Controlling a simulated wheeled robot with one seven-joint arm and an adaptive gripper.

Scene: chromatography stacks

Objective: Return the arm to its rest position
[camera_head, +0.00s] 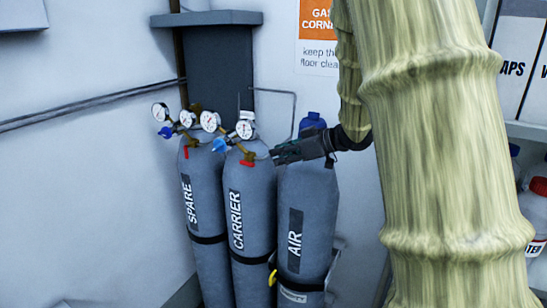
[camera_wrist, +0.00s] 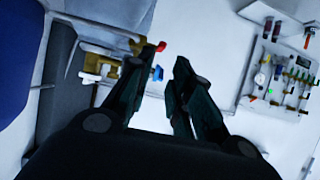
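My arm (camera_head: 430,120) comes down on the right of the head view, its covering pale yellow-green and ribbed. My gripper (camera_head: 277,153) points left, in front of the upper part of the AIR cylinder (camera_head: 305,215) and close to the CARRIER cylinder's shoulder. In the wrist view my gripper (camera_wrist: 160,75) has its two dark fingers apart, with a clear gap and nothing held. Beyond the fingers is a brass valve fitting (camera_wrist: 125,50) with a red part and a blue knob (camera_wrist: 157,73). I cannot tell whether the fingers touch anything.
The SPARE (camera_head: 203,200) and CARRIER (camera_head: 245,205) cylinders stand left of AIR, with several gauges (camera_head: 244,130) on top. A bent grey pipe (camera_head: 292,105) rises behind them. Shelves with bottles (camera_head: 537,200) are at far right. The wrist view shows a wall panel (camera_wrist: 279,70). Open floor is barely visible.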

